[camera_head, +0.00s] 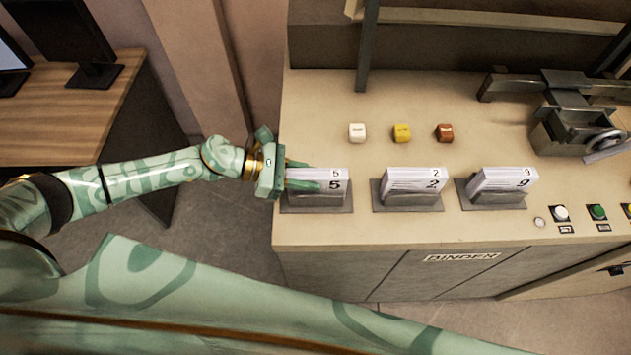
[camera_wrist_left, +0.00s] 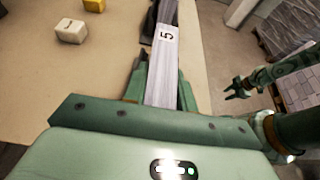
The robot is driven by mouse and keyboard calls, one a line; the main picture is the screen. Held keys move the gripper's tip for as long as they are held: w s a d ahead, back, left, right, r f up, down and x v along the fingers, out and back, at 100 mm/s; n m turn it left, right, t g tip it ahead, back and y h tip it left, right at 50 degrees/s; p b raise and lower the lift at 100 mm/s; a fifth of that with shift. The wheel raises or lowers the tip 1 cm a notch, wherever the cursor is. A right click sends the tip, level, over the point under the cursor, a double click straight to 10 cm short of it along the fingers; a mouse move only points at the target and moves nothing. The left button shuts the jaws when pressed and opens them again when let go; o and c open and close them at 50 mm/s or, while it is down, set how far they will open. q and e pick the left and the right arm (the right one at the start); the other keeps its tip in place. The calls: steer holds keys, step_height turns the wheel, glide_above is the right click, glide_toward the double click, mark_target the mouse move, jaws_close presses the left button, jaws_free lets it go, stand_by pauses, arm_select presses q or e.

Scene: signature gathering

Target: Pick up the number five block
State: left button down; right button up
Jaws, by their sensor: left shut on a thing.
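The number five block (camera_head: 335,174) is a white stack like a pack of cards with a 5 on its top and front, standing in a grey holder (camera_head: 317,209) on the counter. My left gripper (camera_head: 312,182) reaches it from the left and is shut on it. In the left wrist view, the block (camera_wrist_left: 164,66) runs between the two green fingers of my left gripper (camera_wrist_left: 160,84). It looks still seated in the holder. My right gripper (camera_wrist_left: 237,89) shows small in the left wrist view, empty with its fingers apart; it is not seen in the head view.
To the right stand the number two block (camera_head: 413,179) and the number nine block (camera_head: 502,179) in similar holders. White (camera_head: 357,133), yellow (camera_head: 402,133) and brown (camera_head: 445,132) cubes sit behind. A metal device (camera_head: 565,125) and buttons (camera_head: 560,212) are at the right.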

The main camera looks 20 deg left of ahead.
arm_select(q)
steer(key=shift+r, duration=0.1)
steer(key=shift+r, duration=0.25)
step_height(320, 180, up, 2)
steer(key=shift+r, duration=0.1)
step_height(320, 180, up, 7)
steer(key=p, duration=0.3)
glide_above(329, 194)
steer(key=s+d+r+p, duration=0.1)
steer(key=d+r+p, duration=0.2)
steer(key=d+p, duration=0.2)
steer(key=d, duration=0.3)
steer(key=shift+s+d, duration=0.2)
steer(key=shift+d, duration=0.15)
steer(key=shift+w+r, duration=0.1)
steer(key=shift+r, duration=0.05)
